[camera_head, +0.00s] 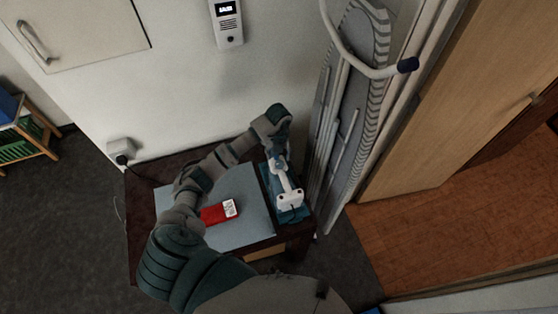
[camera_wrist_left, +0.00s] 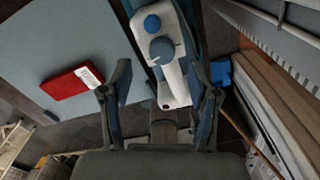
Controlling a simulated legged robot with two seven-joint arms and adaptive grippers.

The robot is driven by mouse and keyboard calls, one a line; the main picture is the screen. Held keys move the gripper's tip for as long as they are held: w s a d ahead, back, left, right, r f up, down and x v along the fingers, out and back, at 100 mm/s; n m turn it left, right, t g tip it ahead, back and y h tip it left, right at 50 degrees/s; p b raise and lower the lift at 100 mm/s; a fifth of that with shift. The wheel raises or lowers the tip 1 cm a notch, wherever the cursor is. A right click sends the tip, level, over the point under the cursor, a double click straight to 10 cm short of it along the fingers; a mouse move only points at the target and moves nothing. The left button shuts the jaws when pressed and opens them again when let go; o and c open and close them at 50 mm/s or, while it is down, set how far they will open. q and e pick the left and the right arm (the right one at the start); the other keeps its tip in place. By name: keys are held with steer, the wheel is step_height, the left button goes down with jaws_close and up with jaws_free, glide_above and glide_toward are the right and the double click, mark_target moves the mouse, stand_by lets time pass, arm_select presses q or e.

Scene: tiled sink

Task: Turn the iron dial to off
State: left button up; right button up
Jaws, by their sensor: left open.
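The white and blue iron (camera_head: 289,192) lies on a teal rest at the right end of the small table. In the left wrist view the iron (camera_wrist_left: 175,85) shows a round blue dial (camera_wrist_left: 162,50) with a small pointer, and a second round blue knob (camera_wrist_left: 152,22) beyond it. My left gripper (camera_head: 277,152) is at the far end of the iron. In the left wrist view its open fingers (camera_wrist_left: 158,78) stand on either side of the iron's white body, with the dial just beyond the tips. I cannot tell whether they touch it. My right gripper is not in view.
A red box with a white label (camera_head: 219,212) lies on the grey-blue mat (camera_head: 245,232) left of the iron. A folded ironing board (camera_head: 345,110) leans on the wall close to the right. A wall socket with a plug (camera_head: 121,148) is behind the table's left corner.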

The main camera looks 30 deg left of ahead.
mark_target(279, 162)
arm_select(q)
step_height(279, 162, down, 5)
steer(key=shift+d+r, duration=0.1)
steer(key=shift+d, duration=0.05)
steer(key=shift+c, duration=0.3)
jaws_close()
